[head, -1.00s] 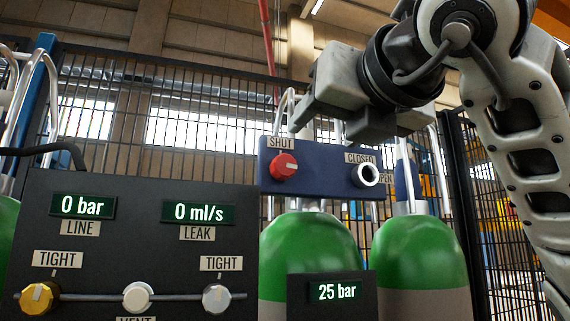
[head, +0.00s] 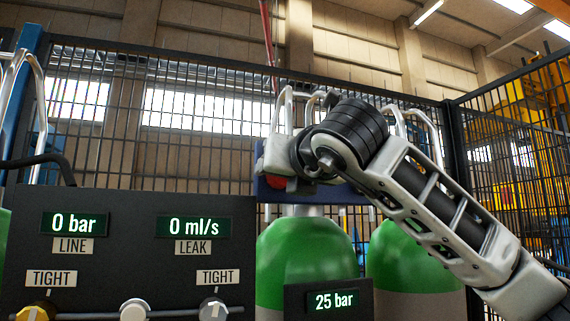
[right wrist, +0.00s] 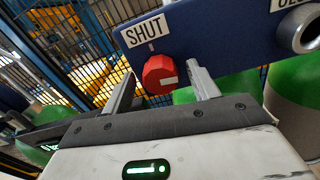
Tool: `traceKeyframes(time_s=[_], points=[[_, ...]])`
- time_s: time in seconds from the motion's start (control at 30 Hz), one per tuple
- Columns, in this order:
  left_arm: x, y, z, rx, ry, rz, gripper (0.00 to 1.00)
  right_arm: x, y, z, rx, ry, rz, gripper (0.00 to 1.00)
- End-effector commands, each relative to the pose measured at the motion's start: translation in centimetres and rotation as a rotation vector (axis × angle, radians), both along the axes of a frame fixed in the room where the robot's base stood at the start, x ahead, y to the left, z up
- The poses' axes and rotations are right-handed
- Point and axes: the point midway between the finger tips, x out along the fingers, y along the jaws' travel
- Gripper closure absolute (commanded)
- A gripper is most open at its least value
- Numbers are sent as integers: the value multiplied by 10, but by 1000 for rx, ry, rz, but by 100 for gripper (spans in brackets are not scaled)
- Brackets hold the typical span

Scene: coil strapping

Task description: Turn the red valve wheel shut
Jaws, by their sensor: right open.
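The red valve wheel (right wrist: 157,76) is a faceted knob on the blue panel (right wrist: 218,38), under the SHUT label (right wrist: 144,33). Its white mark points to the right, away from the tick below SHUT. My right gripper (right wrist: 161,72) is open, with one finger on each side of the wheel in the right wrist view. Whether the fingers touch it cannot be told. In the head view my right wrist covers most of the panel; part of the wheel (head: 276,183) shows below it. My left gripper is not in view.
A metal-ringed port (right wrist: 302,32) sits at the panel's right. Green cylinders (head: 305,246) stand below it. A dark console (head: 130,255) with 0 bar and 0 ml/s readouts stands at left; a small display (head: 332,300) reads 25 bar. A mesh fence (head: 200,150) stands behind.

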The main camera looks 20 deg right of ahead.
Motion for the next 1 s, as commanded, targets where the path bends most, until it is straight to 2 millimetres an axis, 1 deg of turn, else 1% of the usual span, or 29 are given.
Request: traceKeyframes(time_s=[0.27,0.3,0.37,0.4,0.43,0.73,0.87,1.0], points=[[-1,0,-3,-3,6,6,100,1,0,0,0,0,0,40],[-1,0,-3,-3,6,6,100,1,0,0,0,0,0,51],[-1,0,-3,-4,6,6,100,1,0,0,0,0,0,68],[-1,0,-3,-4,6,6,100,1,0,0,0,0,0,79],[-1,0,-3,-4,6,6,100,1,0,0,0,0,0,85],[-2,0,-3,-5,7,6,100,1,0,-1,-21,-1,0,85],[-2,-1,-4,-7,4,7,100,1,1,-2,-68,-1,1,85],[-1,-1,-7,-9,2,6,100,1,1,-2,-153,-5,1,85]])
